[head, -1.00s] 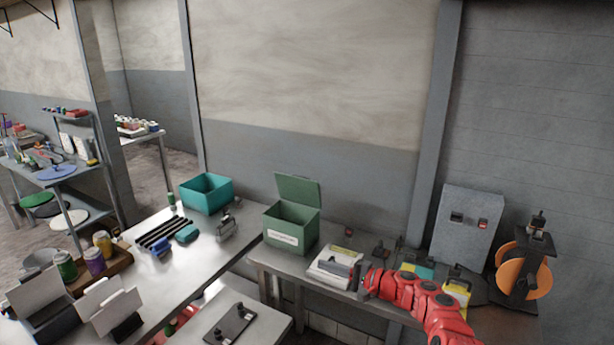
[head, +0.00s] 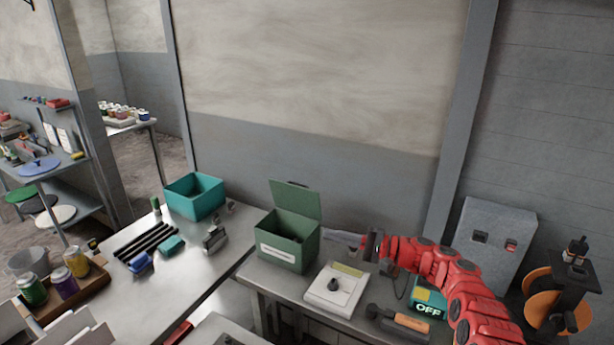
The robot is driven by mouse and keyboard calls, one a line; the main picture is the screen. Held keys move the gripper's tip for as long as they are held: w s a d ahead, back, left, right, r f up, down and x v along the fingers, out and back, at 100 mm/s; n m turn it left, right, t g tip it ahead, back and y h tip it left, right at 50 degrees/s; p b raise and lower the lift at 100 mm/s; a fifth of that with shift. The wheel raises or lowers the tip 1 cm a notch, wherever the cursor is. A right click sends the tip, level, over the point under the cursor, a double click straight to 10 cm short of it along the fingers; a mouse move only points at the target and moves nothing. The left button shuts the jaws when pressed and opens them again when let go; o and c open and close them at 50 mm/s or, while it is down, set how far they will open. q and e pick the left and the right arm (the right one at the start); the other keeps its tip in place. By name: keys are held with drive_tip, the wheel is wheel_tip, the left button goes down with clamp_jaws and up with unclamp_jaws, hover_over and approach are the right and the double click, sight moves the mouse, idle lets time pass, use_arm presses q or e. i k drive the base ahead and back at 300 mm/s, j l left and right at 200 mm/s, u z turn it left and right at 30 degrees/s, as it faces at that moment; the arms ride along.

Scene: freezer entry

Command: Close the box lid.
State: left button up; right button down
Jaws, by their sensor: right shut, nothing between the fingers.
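The green box (head: 283,252) with a white label stands on the metal table. Its lid (head: 296,199) stands up, hinged at the back, so the box is open and its dark inside shows. My right gripper (head: 345,239), on a red arm from the lower right, is just right of the box. Its fingers point left at the height of the box rim, below the raised lid. The fingers are closed with nothing in them. I cannot tell whether the tips touch the box. My left gripper does not show.
A white device with a black knob (head: 334,288) lies in front of my right gripper. An orange-and-black tool (head: 399,321) and a teal OFF box (head: 429,301) are near my arm. A teal bin (head: 196,198) stands on the left table. A grey wall box (head: 487,246) is at right.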

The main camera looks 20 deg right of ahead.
sight(294, 197)
drive_tip(key=i+l, duration=0.2)
drive_tip(key=i, duration=0.2)
drive_tip(key=i+l, duration=0.25)
drive_tip(key=i, duration=0.15)
drive_tip(key=i+l, duration=0.2)
drive_tip(key=i, duration=0.2)
